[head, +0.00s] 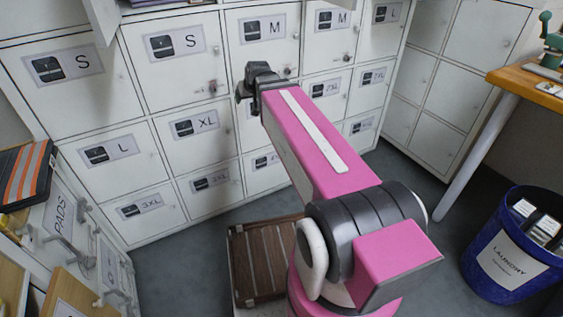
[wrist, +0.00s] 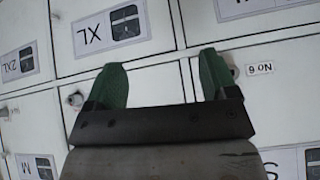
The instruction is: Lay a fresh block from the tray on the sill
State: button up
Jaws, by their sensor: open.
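My gripper (head: 257,80) is raised in front of the white locker wall, near the S and M doors in the head view. In the wrist view its two green fingers (wrist: 163,82) are spread apart with nothing between them; a locker front lies beyond. I cannot make out a tray, a sill or a fresh block for certain in either view.
White lockers (head: 150,80) with size labels fill the back. A blue laundry bin (head: 505,262) holding several black-and-white pieces stands at right, below an orange-topped table (head: 520,80). A brown slatted thing (head: 262,258) lies on the floor. A drawer marked PADS (head: 62,215) is at left.

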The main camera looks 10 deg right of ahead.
jog(key=s+d+f+m+g+h, duration=0.1)
jog(key=s+d+f+g, duration=0.2)
jog(key=s+f, duration=0.5)
jog(key=s+d+f+m+g, duration=0.1)
jog(key=s+d+f+g, duration=0.3)
jog(key=s+f, duration=0.5)
notch_tip(320, 180, down, 4)
jog(key=shift+s+d+f+h, duration=0.2)
jog(key=shift+d+h, duration=0.2)
jog(key=shift+d, duration=0.5)
